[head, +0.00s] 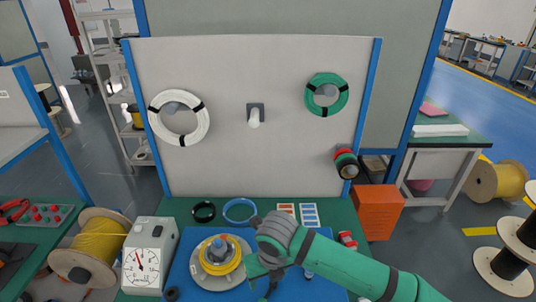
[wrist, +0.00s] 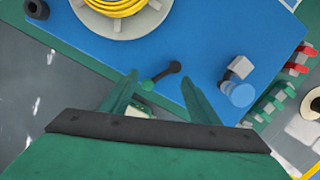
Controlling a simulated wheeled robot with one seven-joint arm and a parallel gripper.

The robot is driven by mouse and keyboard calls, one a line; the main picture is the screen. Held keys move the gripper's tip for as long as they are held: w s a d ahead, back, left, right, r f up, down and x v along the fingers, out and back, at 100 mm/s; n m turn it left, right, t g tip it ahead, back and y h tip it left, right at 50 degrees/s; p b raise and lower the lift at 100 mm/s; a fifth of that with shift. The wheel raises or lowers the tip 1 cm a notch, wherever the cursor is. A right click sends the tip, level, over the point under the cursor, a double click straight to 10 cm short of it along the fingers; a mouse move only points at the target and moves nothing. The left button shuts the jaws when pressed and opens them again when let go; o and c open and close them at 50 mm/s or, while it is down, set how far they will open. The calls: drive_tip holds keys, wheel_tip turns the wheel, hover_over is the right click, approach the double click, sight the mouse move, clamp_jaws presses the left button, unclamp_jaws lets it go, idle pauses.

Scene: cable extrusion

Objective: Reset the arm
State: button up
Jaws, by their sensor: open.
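My green arm (head: 355,268) reaches in from the lower right in the head view, its wrist end above the blue mat. My gripper (head: 262,280) points down to the right of the yellow cable spool. In the wrist view my gripper (wrist: 158,92) has its two green fingers spread apart with nothing held between them. A small dark piece with a green end (wrist: 162,75) lies on the mat beyond the fingertips.
The yellow spool (head: 208,269) on its round base is close left of my gripper. A dial gauge box (head: 148,257) stands left, an orange bin (head: 377,211) right. White (head: 158,129) and green (head: 342,100) coils hang on the back panel. Blue mat (wrist: 205,40) surrounds the small piece.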

drive_tip(key=w+a+r+m+t+y, duration=0.1)
drive_tip(key=w+a+r+m+y, duration=0.2)
drive_tip(key=a, duration=0.7)
drive_tip(key=w+a+r+m+t+y, duration=0.15)
drive_tip(key=a+r+y, duration=0.25)
drive_tip(key=a, duration=0.6)
drive_tip(key=a+r+m+t+y, duration=0.5)
drive_tip(key=a+r+m+y, duration=0.1)
drive_tip(key=a+r+m, duration=0.25)
drive_tip(key=s+d+f+m+t+h, duration=0.4)
drive_tip(key=s+d+f+m+h, duration=0.25)
drive_tip(key=m, duration=0.55)
drive_tip(key=s+d+f+m+t+h, duration=0.45)
drive_tip(key=d+f+m, duration=0.4)
drive_tip(key=m, duration=0.35)
drive_tip(key=s+d+f+m+h, duration=0.1)
drive_tip(key=s+d, duration=0.3)
drive_tip(key=s, duration=0.4)
drive_tip(key=s+d+f+m+g+h, duration=0.1)
drive_tip(key=s+d+f, duration=0.2)
drive_tip(key=s+d, duration=0.2)
drive_tip(key=s+d+f+m+g+h, duration=0.1)
drive_tip(key=s+d, duration=0.3)
drive_tip(key=s, duration=0.7)
drive_tip(key=shift+s+d+f, duration=0.15)
drive_tip(key=shift+d+f, duration=0.25)
drive_tip(key=shift+f, duration=0.05)
